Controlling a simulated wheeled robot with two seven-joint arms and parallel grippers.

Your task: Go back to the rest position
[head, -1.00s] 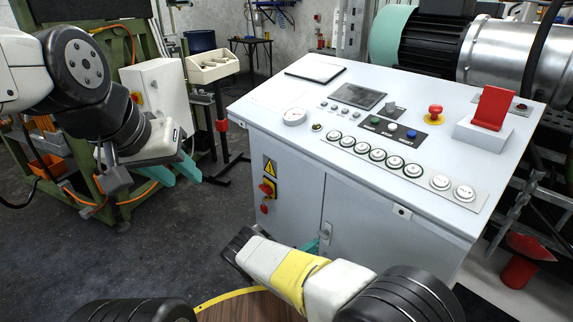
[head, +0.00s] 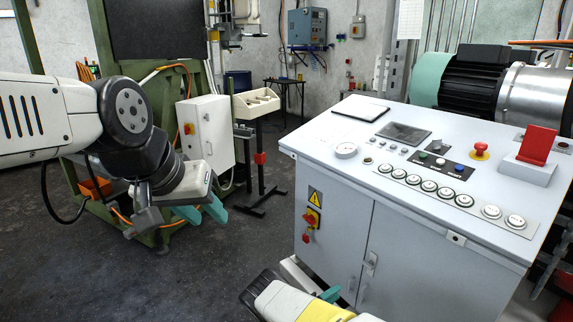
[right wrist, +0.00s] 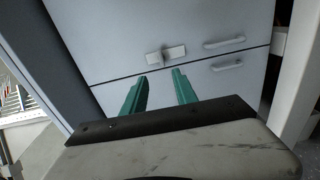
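My left gripper (head: 203,213) hangs in the left of the head view, its teal fingers apart and nothing between them. My right gripper (right wrist: 160,78) shows in the right wrist view with two teal fingers spread apart and empty. They point at the pale front of a cabinet with handles (right wrist: 224,43). In the head view the right arm's white and yellow end (head: 290,300) is at the bottom edge, in front of the control desk (head: 400,225), and mostly cut off.
The desk top carries several round buttons, a red mushroom button (head: 480,150) and a red block (head: 537,145). A green frame (head: 70,190) and a beige bin on a stand (head: 255,103) are behind the left gripper. Dark floor (head: 180,280) is free at lower left.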

